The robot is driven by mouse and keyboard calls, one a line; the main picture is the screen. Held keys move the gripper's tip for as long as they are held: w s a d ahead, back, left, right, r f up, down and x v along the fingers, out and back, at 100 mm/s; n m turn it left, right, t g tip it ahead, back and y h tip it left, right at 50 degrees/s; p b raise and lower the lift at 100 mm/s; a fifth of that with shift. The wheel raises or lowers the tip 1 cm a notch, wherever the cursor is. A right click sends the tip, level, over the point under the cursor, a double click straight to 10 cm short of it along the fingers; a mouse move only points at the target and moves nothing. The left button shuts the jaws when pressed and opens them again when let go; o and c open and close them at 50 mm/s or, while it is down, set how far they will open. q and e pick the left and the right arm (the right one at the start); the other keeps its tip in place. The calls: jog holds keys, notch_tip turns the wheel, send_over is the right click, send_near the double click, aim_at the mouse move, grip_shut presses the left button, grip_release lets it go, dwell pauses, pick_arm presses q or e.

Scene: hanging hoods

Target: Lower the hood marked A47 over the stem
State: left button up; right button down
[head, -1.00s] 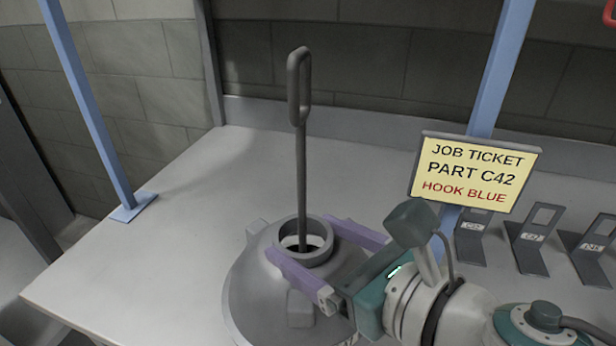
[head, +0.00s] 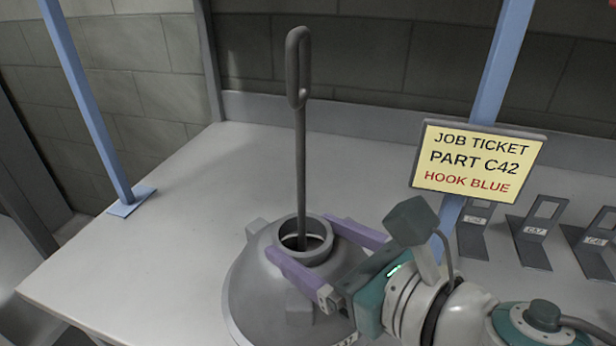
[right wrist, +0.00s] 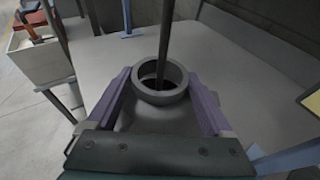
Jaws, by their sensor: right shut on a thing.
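The hood (head: 262,285) is a grey cone with a round collar (head: 316,254) on top. A white label shows at its lower edge, cut off by the picture and not readable. The stem (head: 301,180) is a dark upright rod with a long loop at its top. It passes through the collar opening, and its lower part is hidden inside the hood. My right gripper (head: 316,252) is shut on the collar, one purple finger on each side. The right wrist view also shows the collar (right wrist: 160,92) around the stem (right wrist: 166,45). My left gripper is not in view.
A job ticket (head: 478,160) reads "PART C42, HOOK BLUE", in front of a blue post (head: 500,65). Several labelled metal brackets (head: 538,230) stand at the right. Another blue post (head: 90,110) stands at the left. The bench (head: 150,270) is clear left of the hood.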

aim_at(305, 206)
dwell(0.3)
grip_release()
jog(key=shift+f, duration=0.1)
dwell(0.6)
jog(key=shift+r+p, duration=2.5)
jog(key=shift+r, duration=0.05)
jog(key=shift+f+p+v, duration=0.15)
jog(key=shift+p+v, duration=0.05)
jog(key=shift+v, duration=1)
jog(key=shift+f+p+v, duration=0.15)
jog(key=shift+v, duration=1)
jog(key=shift+f+v, duration=0.2)
jog(key=shift+v, duration=2.6)
